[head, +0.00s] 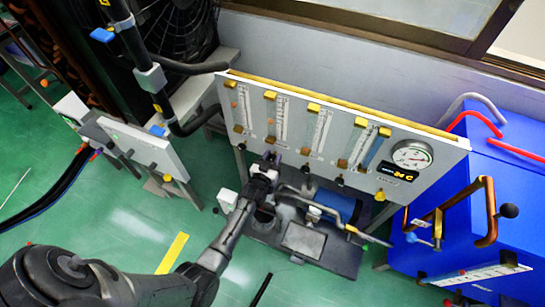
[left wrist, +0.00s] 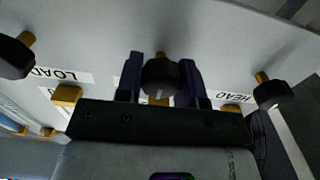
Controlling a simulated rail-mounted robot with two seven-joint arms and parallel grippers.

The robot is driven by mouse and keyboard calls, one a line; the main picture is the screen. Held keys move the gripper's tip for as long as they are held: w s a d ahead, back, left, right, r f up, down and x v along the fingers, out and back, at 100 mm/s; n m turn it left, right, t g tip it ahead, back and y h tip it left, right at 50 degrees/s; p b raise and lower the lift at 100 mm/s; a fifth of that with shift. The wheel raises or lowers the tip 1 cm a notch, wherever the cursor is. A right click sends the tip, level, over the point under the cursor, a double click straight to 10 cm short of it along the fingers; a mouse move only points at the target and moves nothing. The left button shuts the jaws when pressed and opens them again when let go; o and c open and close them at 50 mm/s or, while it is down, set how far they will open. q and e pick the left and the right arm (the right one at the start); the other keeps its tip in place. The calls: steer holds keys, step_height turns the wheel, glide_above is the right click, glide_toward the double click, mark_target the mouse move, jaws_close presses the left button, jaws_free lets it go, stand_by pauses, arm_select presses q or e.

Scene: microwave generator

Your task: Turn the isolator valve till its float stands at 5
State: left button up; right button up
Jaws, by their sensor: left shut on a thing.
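The flowmeter panel (head: 397,136) stands upright, with several scaled tubes and a row of black knobs below. My left gripper (head: 270,158) reaches the panel's lower edge under the second tube from the left (head: 281,120). In the left wrist view, my left gripper (left wrist: 160,80) has its fingers on both sides of a black knob (left wrist: 160,76) on a brass stem and is shut on it. This knob sits between the LOAD label (left wrist: 62,75) and the HEAD label (left wrist: 233,97); its own label is hidden. The float's reading is too small to tell.
Neighbouring black knobs stand left (left wrist: 15,57) and right (left wrist: 272,92) of the held one. A round gauge (head: 412,154) is at the panel's right. Pipework and a pump base (head: 303,240) lie below. A blue cabinet (head: 470,185) stands at the right.

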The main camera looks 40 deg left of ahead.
arm_select(q)
steer(key=o, duration=0.9)
steer(key=shift+o, duration=0.2)
steer(key=shift+s, duration=0.1)
steer(key=p+v, duration=0.4)
steer(key=v, duration=0.9)
steer(key=shift+s+d, duration=0.2)
steer(key=shift+s, duration=0.1)
